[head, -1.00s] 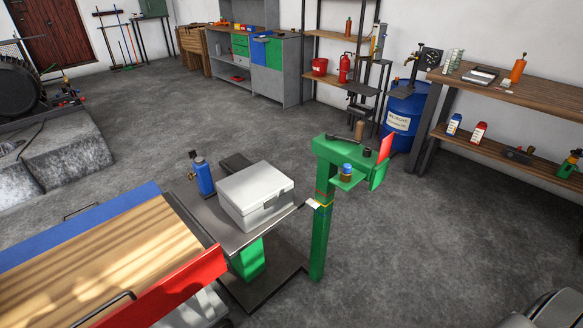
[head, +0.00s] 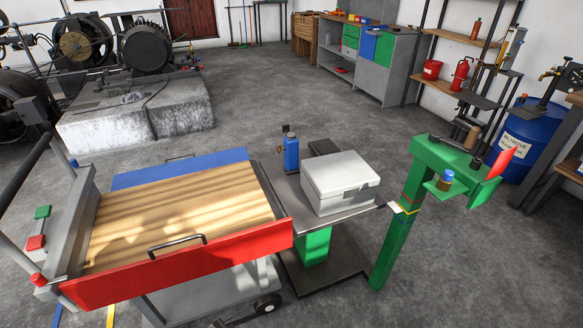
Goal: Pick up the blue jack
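The blue jack (head: 291,152) stands upright on a dark metal table (head: 350,212), near its far left corner. It is a small blue bottle shape with a dark top. A light grey lidded case (head: 340,182) sits just to its right on the same table. Neither of my grippers shows in the head view.
A wooden-topped cart (head: 180,215) with red and blue side boards stands left of the table. A green post stand (head: 400,225) holding a small jar rises at the table's right. Large machinery (head: 145,48) sits on a concrete block behind. Grey floor lies open beyond the table.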

